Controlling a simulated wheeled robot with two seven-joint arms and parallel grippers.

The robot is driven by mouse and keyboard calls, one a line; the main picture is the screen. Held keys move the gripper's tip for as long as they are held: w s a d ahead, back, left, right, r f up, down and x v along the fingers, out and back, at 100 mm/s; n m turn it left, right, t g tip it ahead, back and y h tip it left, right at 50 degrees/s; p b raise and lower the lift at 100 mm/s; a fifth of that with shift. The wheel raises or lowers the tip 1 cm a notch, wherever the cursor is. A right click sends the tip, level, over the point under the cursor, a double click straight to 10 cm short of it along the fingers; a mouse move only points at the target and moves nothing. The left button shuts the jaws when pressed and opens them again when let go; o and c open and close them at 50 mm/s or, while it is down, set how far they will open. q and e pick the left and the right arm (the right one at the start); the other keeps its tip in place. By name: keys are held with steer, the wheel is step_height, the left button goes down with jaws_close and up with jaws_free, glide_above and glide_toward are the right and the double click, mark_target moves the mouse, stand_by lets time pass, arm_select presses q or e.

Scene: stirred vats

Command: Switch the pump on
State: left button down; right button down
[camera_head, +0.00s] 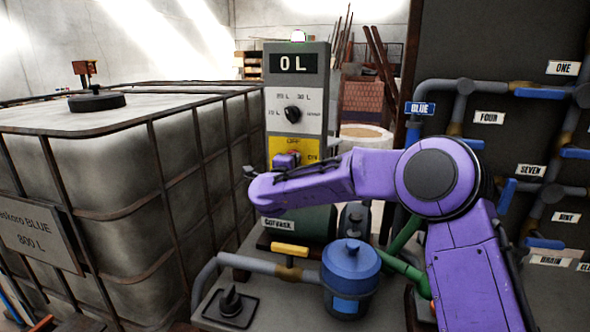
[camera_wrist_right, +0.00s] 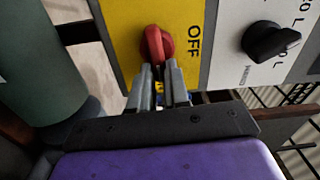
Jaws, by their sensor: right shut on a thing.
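The pump's control box (camera_head: 296,100) stands upright in the head view, with a display reading 0 L. Its yellow panel (camera_head: 276,150) is marked OFF at the top and ON at the right. The red switch (camera_wrist_right: 157,44) sits on this yellow panel in the wrist view, beside the word OFF. My right gripper (camera_wrist_right: 158,76) is shut on the red switch, its two grey fingers at the switch's near end. The ON label is hidden in the wrist view. I cannot tell exactly which mark the switch points to. My left gripper is out of view.
A black selector knob (camera_head: 292,114) sits above the yellow panel. A large caged tank (camera_head: 90,160) stands to the left. A blue canister (camera_head: 350,270) and a yellow-handled valve (camera_head: 290,250) are below my arm. A pipe board (camera_head: 500,150) stands at the right.

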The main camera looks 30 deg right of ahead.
steer(key=shift+a+m+b, duration=0.1)
steer(key=shift+m+b, duration=0.2)
steer(key=shift+m, duration=0.1)
steer(key=shift+r, duration=0.15)
steer(key=c, duration=1.2)
jaws_free()
steer(key=shift+w, duration=0.1)
steer(key=shift+o, duration=0.5)
steer(key=shift+w+f, duration=0.2)
steer(key=b+v, duration=0.1)
steer(key=v, duration=0.9)
steer(key=shift+s+a+b, duration=0.2)
steer(key=shift+s+b, duration=0.1)
